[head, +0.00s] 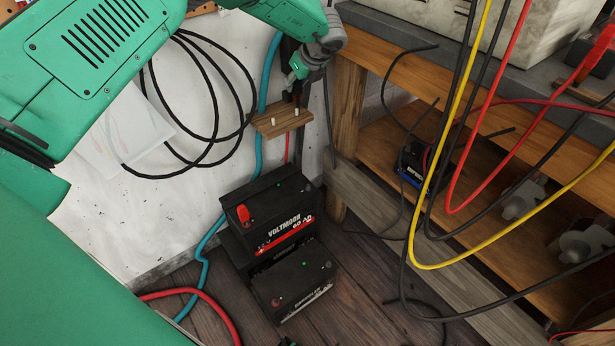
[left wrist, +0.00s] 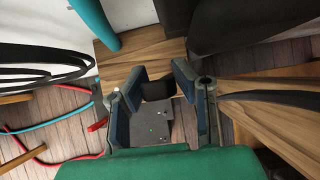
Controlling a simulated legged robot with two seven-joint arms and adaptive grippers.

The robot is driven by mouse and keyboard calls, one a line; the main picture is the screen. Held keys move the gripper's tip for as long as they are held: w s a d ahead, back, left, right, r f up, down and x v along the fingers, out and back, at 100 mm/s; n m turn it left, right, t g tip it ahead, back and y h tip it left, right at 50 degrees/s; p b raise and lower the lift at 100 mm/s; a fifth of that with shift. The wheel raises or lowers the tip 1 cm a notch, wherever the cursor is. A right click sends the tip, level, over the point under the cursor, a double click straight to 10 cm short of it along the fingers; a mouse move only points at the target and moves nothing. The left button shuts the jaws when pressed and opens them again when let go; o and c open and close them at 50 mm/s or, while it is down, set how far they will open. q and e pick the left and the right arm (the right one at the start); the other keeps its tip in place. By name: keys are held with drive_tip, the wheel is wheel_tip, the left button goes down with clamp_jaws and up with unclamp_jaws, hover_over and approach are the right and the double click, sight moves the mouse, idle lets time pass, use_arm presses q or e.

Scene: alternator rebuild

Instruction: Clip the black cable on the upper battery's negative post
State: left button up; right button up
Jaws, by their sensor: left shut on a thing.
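My left gripper (head: 296,92) is above the small wooden shelf, up and behind the upper battery. In the left wrist view its fingers (left wrist: 161,82) stand around a dark piece, likely the black cable's clip (left wrist: 157,90); its shape is hard to make out. The upper battery (head: 275,222), black with a red stripe and VOLTMOOR lettering, sits below, apart from the gripper.
The wooden shelf (head: 283,121) has two white pegs. A lower battery (head: 293,283) stands in front of the upper one. Black cable loops (head: 205,110) hang on the white wall. Yellow (head: 430,262), red and black cables hang before the wooden bench (head: 420,80) at right.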

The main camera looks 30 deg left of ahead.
use_arm(q)
drive_tip(key=shift+f, duration=0.1)
drive_tip(key=s+d+p, duration=0.3)
drive_tip(key=s+d, duration=0.4)
drive_tip(key=d, duration=0.1)
drive_tip(key=b, duration=0.9)
hover_over(308, 184)
wheel_tip(308, 184, down, 22)
drive_tip(key=shift+r, duration=0.1)
drive_tip(key=shift+f, duration=0.4)
drive_tip(key=shift+f, duration=0.1)
drive_tip(key=shift+f, duration=1)
